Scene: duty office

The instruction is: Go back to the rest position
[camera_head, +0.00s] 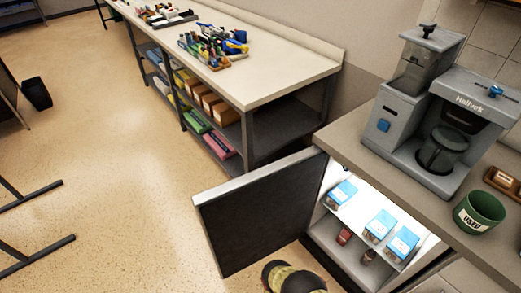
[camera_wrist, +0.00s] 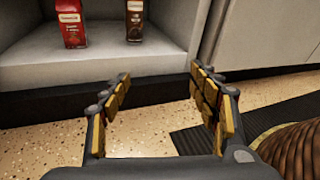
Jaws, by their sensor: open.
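My gripper (camera_wrist: 160,74) is open in the wrist view, with nothing between its yellow-padded fingers. It is low, in front of the lit open cabinet (camera_wrist: 110,72), above the speckled floor. The cabinet also shows in the head view (camera_head: 325,236), with its dark door (camera_head: 262,215) swung open to the left. A red carton (camera_wrist: 71,24) and a dark carton (camera_wrist: 135,20) stand on the cabinet's lower level, beyond the fingertips and apart from them. My gripper's fingers cannot be made out in the head view.
Blue-and-white boxes (camera_head: 380,225) stand on the cabinet's upper shelf. A coffee machine (camera_head: 437,120) and green cup (camera_head: 479,211) stand on the counter above. A long workbench (camera_head: 270,80) runs behind the door. A brown ribbed object (camera_wrist: 297,150) is close at right. Floor at left is mostly clear.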

